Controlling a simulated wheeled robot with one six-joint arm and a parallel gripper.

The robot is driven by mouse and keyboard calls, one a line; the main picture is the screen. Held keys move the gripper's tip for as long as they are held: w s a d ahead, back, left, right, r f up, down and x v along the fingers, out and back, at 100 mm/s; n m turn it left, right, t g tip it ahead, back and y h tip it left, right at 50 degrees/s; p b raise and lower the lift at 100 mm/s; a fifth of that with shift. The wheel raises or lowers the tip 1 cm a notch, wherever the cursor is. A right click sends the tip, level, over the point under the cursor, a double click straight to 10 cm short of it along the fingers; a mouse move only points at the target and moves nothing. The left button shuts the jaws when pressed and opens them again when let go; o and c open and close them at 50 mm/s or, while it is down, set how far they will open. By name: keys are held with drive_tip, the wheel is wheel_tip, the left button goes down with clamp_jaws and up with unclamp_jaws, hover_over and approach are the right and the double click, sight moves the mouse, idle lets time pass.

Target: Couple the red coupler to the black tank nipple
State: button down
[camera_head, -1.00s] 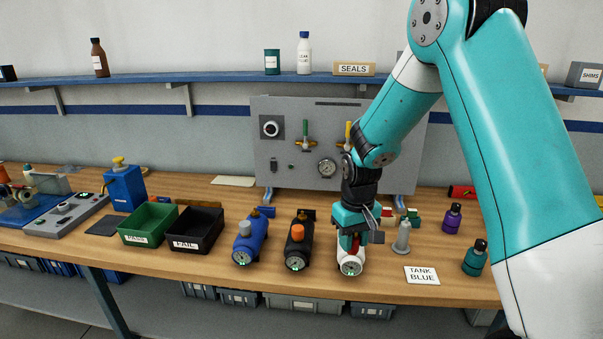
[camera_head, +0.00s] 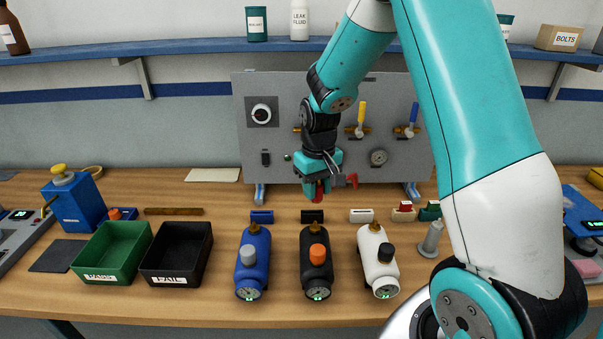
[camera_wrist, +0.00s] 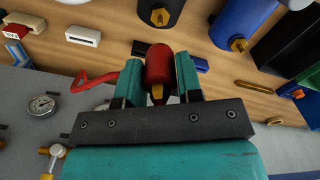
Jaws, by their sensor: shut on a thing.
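My gripper (camera_head: 317,184) is shut on the red coupler (camera_head: 319,192) and holds it above the table, in front of the grey panel. The black tank (camera_head: 317,275), with an orange knob, stands on the table between the blue and white tanks. Its brass nipple (camera_head: 314,228) points to the back and shows in the wrist view (camera_wrist: 159,17). The coupler and nipple are apart.
The blue tank (camera_head: 252,272) and white tank (camera_head: 377,262) flank the black one. Small blocks lie behind them, including a black one (camera_head: 312,216). A green bin (camera_head: 95,274) and black bin (camera_head: 157,279) stand left. The grey panel (camera_head: 275,190) stands behind.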

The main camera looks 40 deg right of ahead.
drive_tip(key=shift+w, duration=0.25)
drive_tip(key=shift+s+d+r, duration=0.1)
drive_tip(key=shift+f+m, duration=0.2)
drive_tip(key=shift+m, duration=0.1)
drive_tip(key=shift+f+b, duration=1.95)
drive_tip(key=shift+f, duration=0.8)
drive_tip(key=shift+f+b, duration=0.7)
drive_tip(key=shift+f, duration=0.8)
drive_tip(key=c, duration=0.7)
unclamp_jaws()
